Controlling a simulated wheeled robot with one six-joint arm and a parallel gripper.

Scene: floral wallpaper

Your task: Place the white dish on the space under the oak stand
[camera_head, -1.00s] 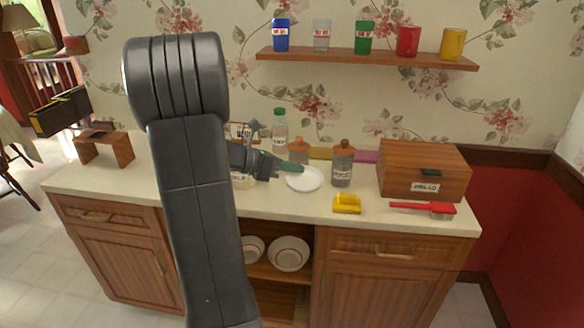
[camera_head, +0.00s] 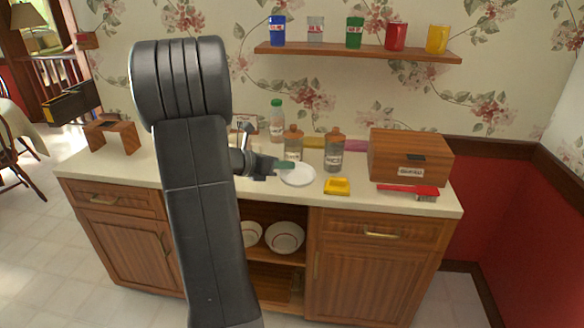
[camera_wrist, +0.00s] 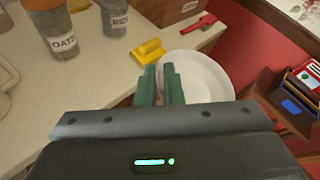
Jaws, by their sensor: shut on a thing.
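The white dish (camera_head: 298,175) is a round, shallow plate held by its rim in my gripper (camera_head: 285,165). In the wrist view the green fingers are closed on the near left rim of the dish (camera_wrist: 207,80), and the dish looks raised clear of the counter. The oak stand (camera_head: 112,124) is a small bench-shaped wooden piece at the left end of the counter, well left of my gripper. The space under it looks open and empty. My arm hides part of the counter between the stand and the dish.
Labelled jars (camera_head: 334,152), a bottle (camera_head: 277,122), a yellow object (camera_head: 336,187), a red brush (camera_head: 410,190) and a wooden bread box (camera_head: 410,157) stand on the counter (camera_head: 80,168). A shelf (camera_head: 360,52) with several canisters hangs above. Bowls (camera_head: 284,238) sit in the open cupboard.

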